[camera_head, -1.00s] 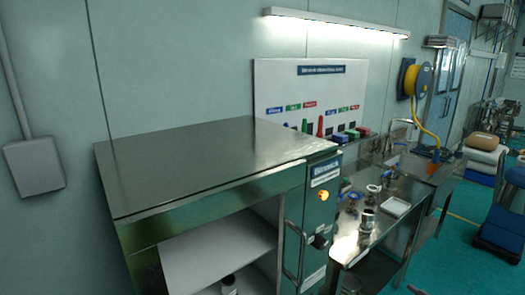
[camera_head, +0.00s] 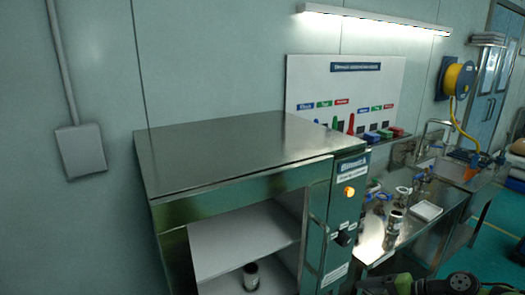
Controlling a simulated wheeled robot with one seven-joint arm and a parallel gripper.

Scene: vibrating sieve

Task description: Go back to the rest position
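My gripper is not in clear view. A dark green and black part with a round joint (camera_head: 462,284) shows at the bottom right edge; it looks like a piece of my arm, and no fingertips can be made out on it. A steel cabinet (camera_head: 235,150) with an open front stands in the middle of the view. A small metal container (camera_head: 251,277) stands on its lower shelf.
A steel bench (camera_head: 375,247) right of the cabinet holds a metal cup (camera_head: 394,222), blue-handled clamps and a white tray (camera_head: 426,211). A tool board (camera_head: 345,85) and a yellow hose reel (camera_head: 459,79) are on the wall. Green floor (camera_head: 495,245) shows at the right.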

